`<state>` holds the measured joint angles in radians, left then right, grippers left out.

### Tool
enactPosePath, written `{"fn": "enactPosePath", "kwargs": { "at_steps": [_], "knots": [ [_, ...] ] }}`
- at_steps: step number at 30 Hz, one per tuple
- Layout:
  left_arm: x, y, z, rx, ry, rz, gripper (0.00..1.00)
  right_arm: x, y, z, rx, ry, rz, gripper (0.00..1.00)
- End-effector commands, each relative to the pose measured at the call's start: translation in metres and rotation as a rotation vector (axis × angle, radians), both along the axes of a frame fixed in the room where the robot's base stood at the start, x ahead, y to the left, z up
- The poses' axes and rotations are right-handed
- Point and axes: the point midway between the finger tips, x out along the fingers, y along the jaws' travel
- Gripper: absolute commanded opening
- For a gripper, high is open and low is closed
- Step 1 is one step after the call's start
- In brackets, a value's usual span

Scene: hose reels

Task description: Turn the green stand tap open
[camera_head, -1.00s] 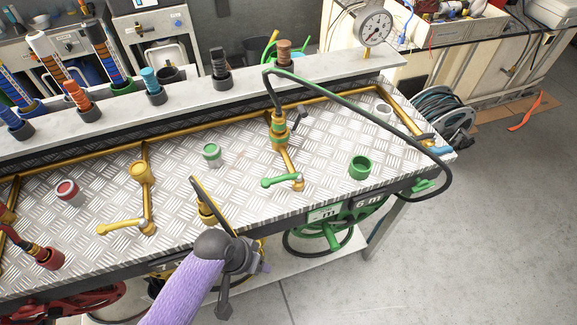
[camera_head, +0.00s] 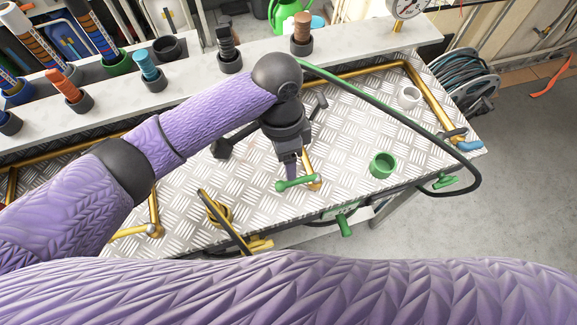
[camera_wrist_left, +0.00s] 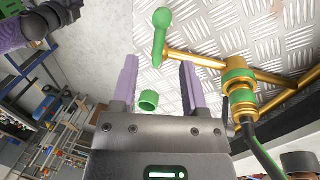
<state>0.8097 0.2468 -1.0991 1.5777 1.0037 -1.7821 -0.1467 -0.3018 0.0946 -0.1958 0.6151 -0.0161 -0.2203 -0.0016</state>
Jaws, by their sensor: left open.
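The green stand tap's lever handle (camera_head: 290,185) sits on a brass pipe at the front of the bench, right of centre. In the left wrist view the green lever (camera_wrist_left: 160,38) lies ahead of the fingertips, its near end lined up with the gap between them. My left gripper (camera_head: 290,177) points down at the lever; in the left wrist view its two purple fingers (camera_wrist_left: 160,65) are apart with nothing held. The fingertips partly overlap the lever in the head view, so contact cannot be told. My right gripper does not show.
A dark hose (camera_head: 400,120) arches over the right side. A purple arm part crosses the bottom.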

Motion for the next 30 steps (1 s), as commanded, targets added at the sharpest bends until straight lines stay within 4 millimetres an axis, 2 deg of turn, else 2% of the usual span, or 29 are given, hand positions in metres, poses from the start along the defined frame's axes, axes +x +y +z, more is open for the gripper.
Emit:
{"fn": "enactPosePath", "kwargs": {
  "at_steps": [1, 3, 7, 11, 17, 25, 30],
  "knots": [
    [-0.003, -0.001, -0.016, 0.001, 0.004, 0.000, 0.56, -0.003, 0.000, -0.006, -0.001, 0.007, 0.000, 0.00],
    [-0.006, -0.002, -0.031, 0.000, 0.003, 0.000, 0.56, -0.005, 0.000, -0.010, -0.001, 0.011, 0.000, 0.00],
    [-0.009, -0.003, -0.051, -0.001, 0.000, 0.000, 0.56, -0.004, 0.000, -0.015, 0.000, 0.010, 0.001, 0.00],
    [-0.011, -0.004, -0.057, -0.003, -0.001, 0.001, 0.56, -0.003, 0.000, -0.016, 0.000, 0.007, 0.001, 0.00],
    [-0.011, -0.004, -0.057, -0.002, -0.002, 0.001, 0.56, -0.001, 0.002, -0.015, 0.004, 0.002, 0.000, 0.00],
    [-0.010, -0.004, -0.057, -0.002, -0.002, 0.002, 0.01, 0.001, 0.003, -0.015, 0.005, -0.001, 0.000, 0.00],
    [-0.010, -0.004, -0.057, -0.002, -0.002, 0.002, 0.00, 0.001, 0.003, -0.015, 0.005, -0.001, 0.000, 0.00]
  ]
}}
